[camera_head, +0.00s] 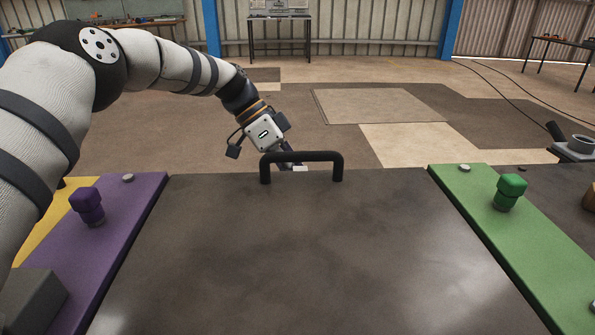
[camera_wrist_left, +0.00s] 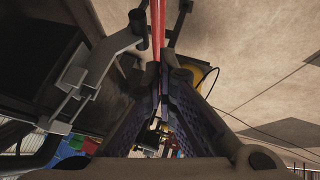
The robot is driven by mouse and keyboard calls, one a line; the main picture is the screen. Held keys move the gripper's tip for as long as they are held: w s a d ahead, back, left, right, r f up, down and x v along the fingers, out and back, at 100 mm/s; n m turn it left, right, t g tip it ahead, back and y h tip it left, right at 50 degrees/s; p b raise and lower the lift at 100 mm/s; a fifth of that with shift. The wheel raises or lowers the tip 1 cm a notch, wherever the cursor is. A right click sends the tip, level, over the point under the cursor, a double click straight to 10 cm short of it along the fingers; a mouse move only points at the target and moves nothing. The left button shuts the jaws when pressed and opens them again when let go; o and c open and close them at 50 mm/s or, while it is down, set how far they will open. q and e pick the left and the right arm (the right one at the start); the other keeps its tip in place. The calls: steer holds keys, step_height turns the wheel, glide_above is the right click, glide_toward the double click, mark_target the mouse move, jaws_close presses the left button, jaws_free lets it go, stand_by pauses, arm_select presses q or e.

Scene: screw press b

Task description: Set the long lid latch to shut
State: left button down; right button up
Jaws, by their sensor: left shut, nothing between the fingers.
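In the head view a large dark lid (camera_head: 300,260) fills the foreground, with a black bar handle (camera_head: 302,156) at its far edge. My left gripper (camera_head: 288,158) reaches down at that far edge, partly hidden behind the handle. In the left wrist view the left gripper (camera_wrist_left: 160,68) is shut and empty. A grey angled metal bracket (camera_wrist_left: 98,65) lies left of its fingers, and a thin red bar (camera_wrist_left: 158,22) runs just beyond the fingertips. I cannot tell which of these is the long lid latch, or whether the fingers touch either. My right gripper is out of view.
A purple panel (camera_head: 115,220) with a purple knob (camera_head: 88,205) lies left of the lid. A green panel (camera_head: 500,220) with a green knob (camera_head: 510,190) lies right. Open floor lies beyond the far edge.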

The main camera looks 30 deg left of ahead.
arm_select(q)
steer(key=shift+s+d+f, duration=0.15)
steer(key=shift+s+f, duration=0.1)
steer(key=shift+f, duration=0.4)
steer(key=shift+f, duration=0.1)
stand_by(0.3)
steer(key=v, duration=1.2)
steer(key=shift+d, duration=0.1)
